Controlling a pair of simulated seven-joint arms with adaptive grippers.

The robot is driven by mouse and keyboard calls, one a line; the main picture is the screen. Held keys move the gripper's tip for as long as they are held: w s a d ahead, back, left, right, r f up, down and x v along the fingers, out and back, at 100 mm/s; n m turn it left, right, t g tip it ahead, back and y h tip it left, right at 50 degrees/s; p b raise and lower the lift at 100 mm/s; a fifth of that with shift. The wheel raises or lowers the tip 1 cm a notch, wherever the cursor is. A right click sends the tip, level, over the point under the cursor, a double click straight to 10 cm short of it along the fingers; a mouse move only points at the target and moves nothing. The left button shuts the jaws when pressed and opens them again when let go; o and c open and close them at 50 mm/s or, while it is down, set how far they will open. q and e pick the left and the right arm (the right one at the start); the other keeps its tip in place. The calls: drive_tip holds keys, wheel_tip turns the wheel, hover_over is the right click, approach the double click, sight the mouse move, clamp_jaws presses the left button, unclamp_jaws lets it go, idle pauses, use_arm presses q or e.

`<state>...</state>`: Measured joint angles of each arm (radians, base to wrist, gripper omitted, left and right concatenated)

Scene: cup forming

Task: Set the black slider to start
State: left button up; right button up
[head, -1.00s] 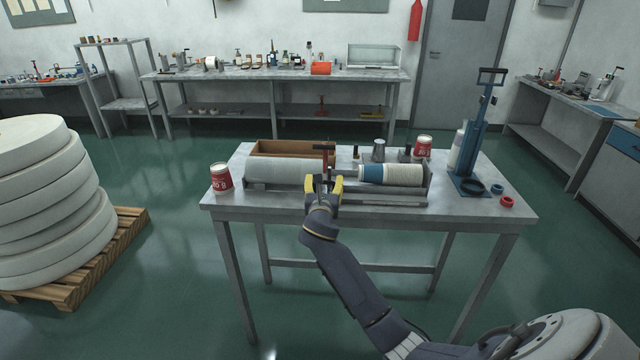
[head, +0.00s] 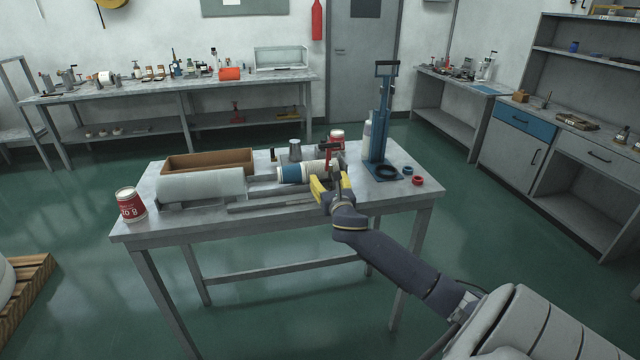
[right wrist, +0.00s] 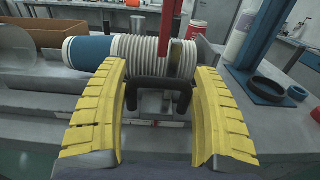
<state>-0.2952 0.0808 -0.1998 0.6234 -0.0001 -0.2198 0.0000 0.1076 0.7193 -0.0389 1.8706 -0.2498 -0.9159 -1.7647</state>
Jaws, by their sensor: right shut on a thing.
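The black slider (right wrist: 160,88) sits on the metal rail (head: 265,203) at the front of the device on the table. It shows between the yellow fingers of my right gripper (right wrist: 161,100), which is shut on it. In the head view, my right gripper (head: 331,187) is at the right end of the rail, and the slider is mostly hidden behind it. A red upright part (head: 328,155) stands just behind the gripper, by the ribbed white end of the blue-and-white cylinder (head: 290,174). My left gripper is out of view.
A pale roller (head: 200,185) lies left of the cylinder, with a brown box (head: 210,162) behind. A red can (head: 130,204) stands at the left table edge. The front table strip is clear.

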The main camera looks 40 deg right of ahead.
drive_tip(key=shift+s+d+f, duration=0.1)
drive_tip(key=shift+s+d, duration=0.25)
drive_tip(key=shift+d, duration=0.25)
drive_tip(key=shift+s+d+f, duration=0.1)
drive_tip(key=shift+s+d, duration=0.2)
drive_tip(key=shift+d, duration=0.25)
drive_tip(key=o, duration=1.3)
drive_tip(key=shift+s+d+r, duration=0.1)
drive_tip(key=shift+s+d, duration=0.05)
drive_tip(key=v, duration=1.2)
drive_tip(key=shift+r, duration=0.1)
